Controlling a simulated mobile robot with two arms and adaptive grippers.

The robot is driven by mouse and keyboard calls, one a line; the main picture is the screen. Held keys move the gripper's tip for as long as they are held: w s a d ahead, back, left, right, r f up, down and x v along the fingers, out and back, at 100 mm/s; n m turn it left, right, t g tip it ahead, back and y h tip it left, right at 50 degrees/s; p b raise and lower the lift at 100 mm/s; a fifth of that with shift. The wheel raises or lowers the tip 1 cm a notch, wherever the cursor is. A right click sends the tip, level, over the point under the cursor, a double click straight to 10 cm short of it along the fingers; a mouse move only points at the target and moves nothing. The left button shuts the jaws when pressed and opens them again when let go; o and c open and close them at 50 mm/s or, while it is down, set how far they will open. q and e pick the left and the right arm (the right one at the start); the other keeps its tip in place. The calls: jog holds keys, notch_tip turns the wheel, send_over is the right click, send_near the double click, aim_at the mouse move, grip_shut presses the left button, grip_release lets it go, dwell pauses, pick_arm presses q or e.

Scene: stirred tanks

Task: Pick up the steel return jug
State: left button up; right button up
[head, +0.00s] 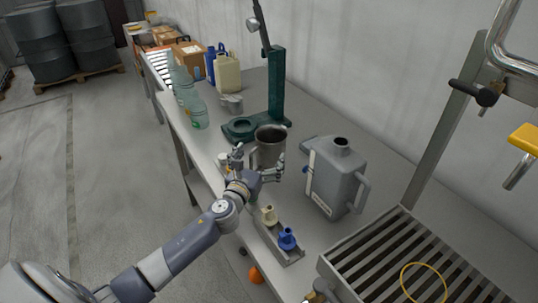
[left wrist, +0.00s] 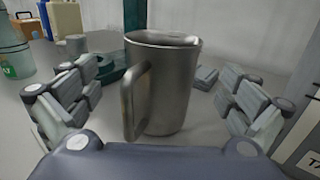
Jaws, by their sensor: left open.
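The steel return jug (head: 269,146) stands upright on the grey bench, in front of the green stand. In the left wrist view the jug (left wrist: 172,90) fills the middle, with its handle (left wrist: 136,100) turned toward the camera and a little left. My left gripper (head: 258,167) is open, with one finger on each side of the jug. In the left wrist view its fingers (left wrist: 158,105) are spread wide, with gaps to the jug on both sides. The jug's lower part is partly hidden behind the gripper in the head view. My right gripper is not in view.
A grey jerrycan (head: 336,178) stands close to the right. A green stand (head: 276,90) is behind the jug. A tray (head: 277,244) with cream and blue fittings lies in front. Clear bottles (head: 199,112) stand at the bench's left edge. A slatted rack (head: 400,260) is at the front right.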

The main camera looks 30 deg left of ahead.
aim_at(265, 151)
pick_arm(q)
jog(key=shift+w, duration=0.45)
jog(key=w, duration=0.4)
jog(key=shift+w+a+f, duration=0.15)
jog(key=shift+f, duration=0.05)
jog(key=shift+w+f, duration=0.1)
jog(key=shift+w, duration=0.45)
jog(key=shift+c, duration=0.6)
jog(key=c, duration=0.9)
jog(key=shift+c, duration=0.9)
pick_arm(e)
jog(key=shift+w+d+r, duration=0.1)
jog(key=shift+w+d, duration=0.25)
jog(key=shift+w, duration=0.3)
